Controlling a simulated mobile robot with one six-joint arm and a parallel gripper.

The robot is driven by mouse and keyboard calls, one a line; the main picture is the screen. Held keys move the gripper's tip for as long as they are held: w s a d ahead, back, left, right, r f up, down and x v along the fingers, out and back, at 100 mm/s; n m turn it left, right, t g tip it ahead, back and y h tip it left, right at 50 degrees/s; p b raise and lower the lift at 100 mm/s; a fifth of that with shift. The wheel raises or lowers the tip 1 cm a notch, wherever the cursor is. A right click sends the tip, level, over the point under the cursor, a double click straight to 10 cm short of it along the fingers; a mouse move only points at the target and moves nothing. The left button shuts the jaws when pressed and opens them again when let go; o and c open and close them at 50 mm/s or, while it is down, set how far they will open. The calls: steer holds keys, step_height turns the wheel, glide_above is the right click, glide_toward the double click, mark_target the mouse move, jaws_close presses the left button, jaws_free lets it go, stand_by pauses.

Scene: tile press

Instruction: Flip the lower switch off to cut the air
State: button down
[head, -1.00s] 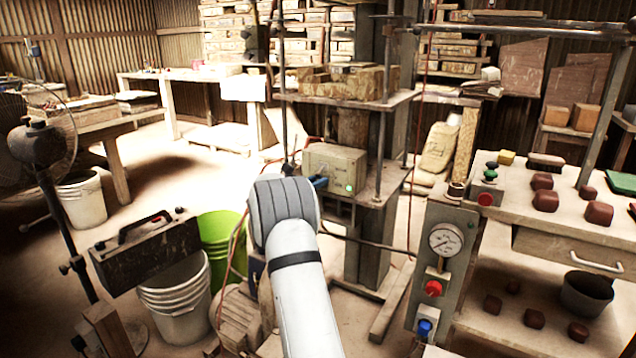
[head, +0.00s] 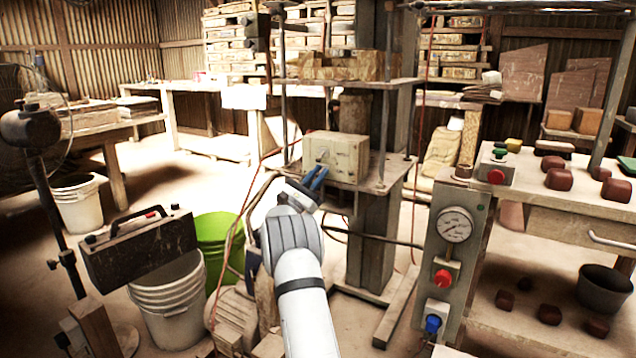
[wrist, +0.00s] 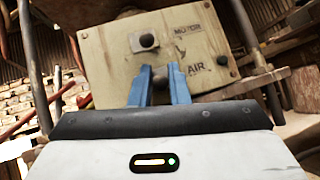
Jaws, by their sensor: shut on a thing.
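The cream switch box (head: 336,154) stands on the press frame; it fills the upper middle of the wrist view (wrist: 195,35). Its upper switch (wrist: 147,40), near the MOTOR label, is a dark knob. The lower switch (wrist: 160,77), beside the AIR label, is dark and sits between my blue fingertips. My gripper (head: 315,178) is shut on the lower switch; it also shows in the wrist view (wrist: 160,82). The fingers partly hide the switch, so I cannot tell its lever position.
A control panel with a pressure gauge (head: 454,225), a red button (head: 442,279) and a blue knob (head: 432,323) stands to the right. A green bucket (head: 217,243) and white buckets (head: 170,300) are at left. Cables hang around the press.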

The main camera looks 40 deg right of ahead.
steer(key=shift+w+f+m+g+h+b, duration=0.1)
steer(key=shift+f+m+g+h+b, duration=0.25)
steer(key=shift+m+g+h+b, duration=0.25)
steer(key=shift+r+h, duration=0.1)
steer(key=shift+h, duration=0.2)
steer(key=c, duration=1.7)
jaws_free()
steer(key=p+v, duration=0.2)
steer(key=v, duration=0.6)
steer(key=shift+d, duration=0.15)
